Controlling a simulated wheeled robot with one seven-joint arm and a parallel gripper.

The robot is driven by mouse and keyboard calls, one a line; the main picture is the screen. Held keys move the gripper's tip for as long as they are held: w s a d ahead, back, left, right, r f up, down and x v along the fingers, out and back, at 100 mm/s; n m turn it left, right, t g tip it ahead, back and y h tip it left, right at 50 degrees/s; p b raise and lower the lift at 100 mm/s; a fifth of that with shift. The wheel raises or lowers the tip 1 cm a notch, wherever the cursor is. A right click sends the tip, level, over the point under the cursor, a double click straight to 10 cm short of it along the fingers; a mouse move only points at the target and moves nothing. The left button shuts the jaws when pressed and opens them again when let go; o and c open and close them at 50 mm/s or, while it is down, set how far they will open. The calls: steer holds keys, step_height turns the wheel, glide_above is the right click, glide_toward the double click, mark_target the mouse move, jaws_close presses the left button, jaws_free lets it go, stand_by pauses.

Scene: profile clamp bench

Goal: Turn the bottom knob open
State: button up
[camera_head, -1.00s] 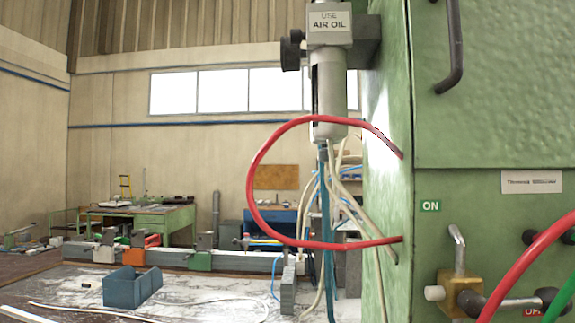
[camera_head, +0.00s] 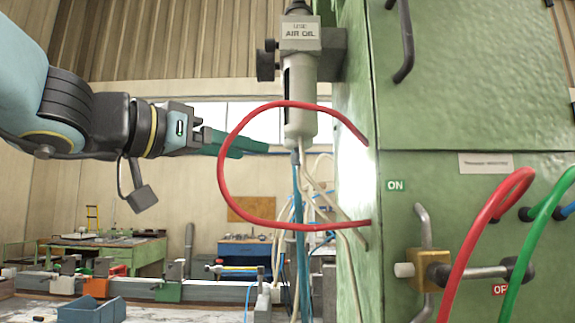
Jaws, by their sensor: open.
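A brass valve block (camera_head: 432,270) is on the lower front of the green cabinet. A pale knob (camera_head: 403,270) is on its left side, and a metal rod runs right from it to a black knob (camera_head: 518,269). A bent metal handle (camera_head: 423,226) rises above the block, and a metal piece shows below it. Which of these is the bottom knob I cannot tell for sure. My gripper (camera_head: 240,144) is at upper left, with green fingers pointing right towards the red hose loop. It is open, holds nothing, and is well away from the valve.
The red hose (camera_head: 224,185) loops out from the cabinet's (camera_head: 450,100) left side. An air-oil unit (camera_head: 299,95) hangs beside it. Another red hose (camera_head: 476,240) and a green hose (camera_head: 532,240) cross in front at right. An ON label (camera_head: 397,185) sits above the valve.

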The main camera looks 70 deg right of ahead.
mark_target(293, 157)
steer(key=shift+g, duration=0.3)
steer(key=x, duration=0.3)
steer(key=p+x, duration=0.1)
steer(key=x, duration=0.7)
steer(key=shift+s+a, duration=0.15)
steer(key=shift+s, duration=0.2)
steer(key=shift+c, duration=0.2)
jaws_close()
